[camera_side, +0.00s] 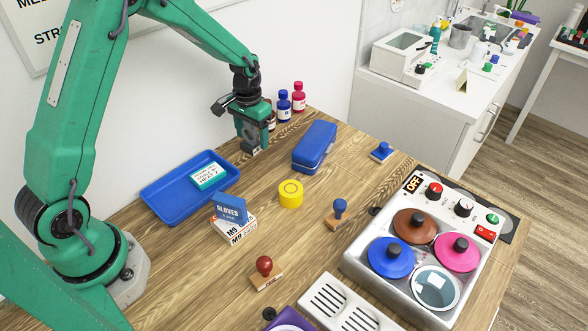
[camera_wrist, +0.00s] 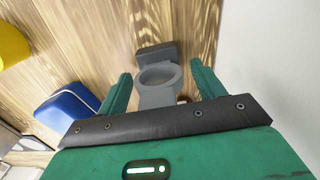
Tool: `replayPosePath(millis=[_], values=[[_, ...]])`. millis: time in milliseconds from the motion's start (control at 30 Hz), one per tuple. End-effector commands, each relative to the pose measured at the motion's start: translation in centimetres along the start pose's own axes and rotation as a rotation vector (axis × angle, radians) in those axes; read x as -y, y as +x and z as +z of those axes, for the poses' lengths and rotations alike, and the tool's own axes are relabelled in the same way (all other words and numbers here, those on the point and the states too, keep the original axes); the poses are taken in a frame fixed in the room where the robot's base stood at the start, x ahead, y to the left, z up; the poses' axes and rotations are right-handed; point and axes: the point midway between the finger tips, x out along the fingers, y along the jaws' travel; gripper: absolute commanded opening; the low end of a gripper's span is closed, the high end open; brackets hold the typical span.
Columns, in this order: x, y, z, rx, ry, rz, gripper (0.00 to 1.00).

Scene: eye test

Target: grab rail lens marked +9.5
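My gripper (camera_side: 254,151) is at the back of the wooden table, pointing down, beside several small bottles. In the wrist view my gripper (camera_wrist: 161,70) is open, one green finger on each side. Between the fingers is a grey piece with a round ring (camera_wrist: 140,78) and a block at its far end. Gaps show between it and both fingers. It may be the rail lens, but I can read no +9.5 mark on it.
A blue case (camera_side: 315,146) stands right of my gripper and a blue tray (camera_side: 165,195) lies to the left. Blue (camera_side: 284,106) and red (camera_side: 299,97) bottles stand close behind. A yellow roll (camera_side: 290,195), stamps and a white panel of coloured discs (camera_side: 360,255) are nearer.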

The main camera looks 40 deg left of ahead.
Motion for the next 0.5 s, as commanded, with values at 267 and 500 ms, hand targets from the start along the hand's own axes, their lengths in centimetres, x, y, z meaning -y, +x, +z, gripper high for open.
replayPosePath(millis=[267, 500], values=[[0.00, -0.04, -0.02, -0.001, 0.000, 0.000, 0.19], [0.00, -0.10, -0.03, -0.001, 0.000, 0.000, 0.19]])
